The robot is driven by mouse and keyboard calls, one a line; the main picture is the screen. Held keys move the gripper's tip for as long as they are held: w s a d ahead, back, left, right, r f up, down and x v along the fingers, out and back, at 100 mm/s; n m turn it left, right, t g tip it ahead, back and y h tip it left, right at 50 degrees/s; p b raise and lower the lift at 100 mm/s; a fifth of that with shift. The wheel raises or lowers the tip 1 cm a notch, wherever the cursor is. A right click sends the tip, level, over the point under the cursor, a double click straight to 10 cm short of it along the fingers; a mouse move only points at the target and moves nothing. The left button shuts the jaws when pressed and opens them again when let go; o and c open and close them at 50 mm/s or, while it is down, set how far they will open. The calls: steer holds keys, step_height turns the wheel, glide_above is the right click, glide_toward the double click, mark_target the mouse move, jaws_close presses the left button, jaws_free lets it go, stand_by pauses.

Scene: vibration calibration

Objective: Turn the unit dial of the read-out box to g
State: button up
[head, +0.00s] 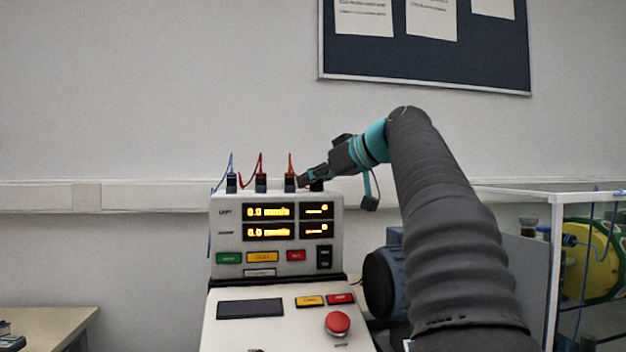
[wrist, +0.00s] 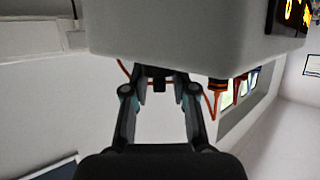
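The read-out box (head: 275,237) is a pale unit with two lit yellow displays reading about 0.0 mm/s. A small dark knob (head: 317,186), seemingly the unit dial, stands on its top at the right end. My gripper (head: 306,180) is at the box's top right, close beside this knob. In the wrist view, the fingers of my gripper (wrist: 159,78) stand apart with a small dark piece (wrist: 159,84) between their tips, against the box (wrist: 195,38). I cannot tell whether they press on it. The dial's marks and pointer cannot be read.
Three plugs with blue, red and orange (head: 290,181) leads stand on the box top, the orange one close to my gripper. A sloped console with a red button (head: 337,323) is below. A blue motor (head: 383,280) and a glazed frame stand at right.

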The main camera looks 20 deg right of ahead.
jaws_close()
